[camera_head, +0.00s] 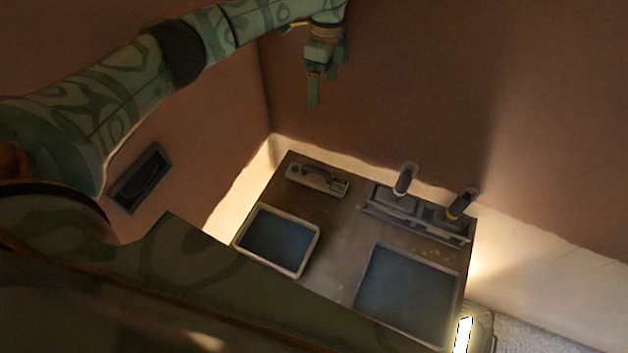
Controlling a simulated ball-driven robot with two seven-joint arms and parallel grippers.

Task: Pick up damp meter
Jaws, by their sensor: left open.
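Two upright handheld tools stand in a grey holder (376,211) along the back edge of the table. One is a grey cylinder with a pale upper part (404,180). The other is a dark tool with a yellow band (461,204). Either may be the damp meter; I cannot tell which from this view. My left gripper (315,92) is open and empty, pointing down in front of the back wall. It is high up and to the left of both tools, well apart from them. My right gripper is not in view.
The brown table (337,213) also carries a grey handled tool (317,181), a smaller blue-lined tray (241,243) and a larger one (362,272). A bright lamp (463,334) stands by the front right corner. A dark recessed box (140,178) is on the left wall.

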